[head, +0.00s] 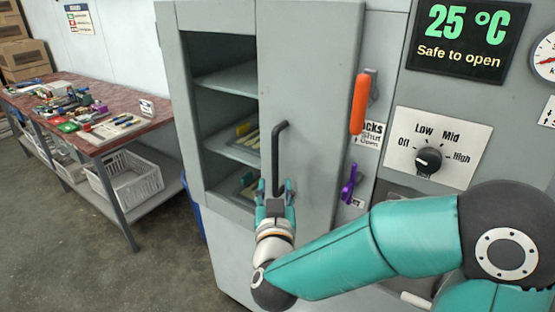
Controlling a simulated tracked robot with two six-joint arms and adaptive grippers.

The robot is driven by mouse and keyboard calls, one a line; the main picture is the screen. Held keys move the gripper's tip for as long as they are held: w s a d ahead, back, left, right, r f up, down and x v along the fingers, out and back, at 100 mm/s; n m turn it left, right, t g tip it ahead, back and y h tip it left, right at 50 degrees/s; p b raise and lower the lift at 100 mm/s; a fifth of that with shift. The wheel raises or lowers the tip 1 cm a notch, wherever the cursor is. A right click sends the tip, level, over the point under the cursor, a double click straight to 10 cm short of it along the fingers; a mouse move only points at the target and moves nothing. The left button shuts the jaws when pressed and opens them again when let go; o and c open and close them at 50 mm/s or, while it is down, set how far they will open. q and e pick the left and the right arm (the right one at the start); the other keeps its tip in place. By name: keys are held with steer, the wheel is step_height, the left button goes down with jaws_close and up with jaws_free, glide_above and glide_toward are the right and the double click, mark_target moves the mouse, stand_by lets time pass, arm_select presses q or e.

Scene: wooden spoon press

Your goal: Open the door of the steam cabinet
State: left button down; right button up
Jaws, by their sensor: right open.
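The grey steam cabinet (170,110) stands in the middle of the head view. Its grey door (318,90) is partly open, with a gap at its left side that shows the shelves inside. A dark bar handle (282,150) runs upright near the door's left edge. My right gripper (275,188) is at the handle's lower end, with its teal fingers apart, one on each side. I cannot tell whether they touch the handle. An orange lever (359,104) hangs down right of the door, beside a partly hidden sign. My left gripper is out of view.
Shelves (225,80) inside hold wooden pieces. A dial (428,160) and a display (468,35) reading 25 °C, "Safe to open", are on the right. A purple object (349,182) hangs below the lever. A cluttered workbench (125,98) stands left; floor before it is clear.

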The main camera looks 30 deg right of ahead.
mark_target(275, 166)
steer(key=p+x, duration=0.2)
steer(key=x, duration=0.8)
steer(key=shift+w, duration=0.1)
jaws_close()
